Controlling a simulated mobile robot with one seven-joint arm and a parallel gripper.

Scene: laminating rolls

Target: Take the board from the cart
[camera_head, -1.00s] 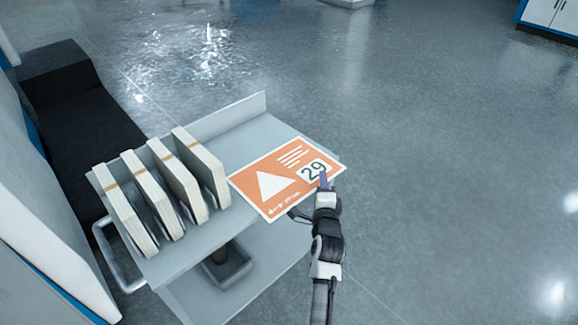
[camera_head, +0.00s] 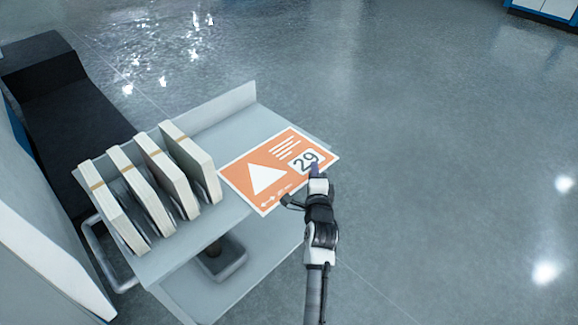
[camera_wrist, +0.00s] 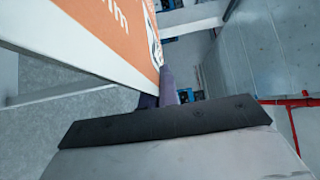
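The board (camera_head: 262,178) is a flat orange panel with a white triangle, white lines and the number 29. It lies face up at the right end of the cart's (camera_head: 212,225) top, its front right corner reaching past the edge. My gripper (camera_head: 314,170) is at the board's right front edge, one purple finger showing over its face beside the number. In the wrist view the board (camera_wrist: 105,32) runs in from the upper left. The fingers (camera_wrist: 158,92) stand close together with its edge between them, so the gripper looks shut on it. The lower finger is mostly hidden in the head view.
Several thick white slabs (camera_head: 165,175) stand upright in a row on the cart's left part. A raised lip (camera_head: 215,113) runs along its back edge. A lower shelf holds a grey tray (camera_head: 222,262). A black bench-like unit (camera_head: 65,120) is at left. Open floor lies right.

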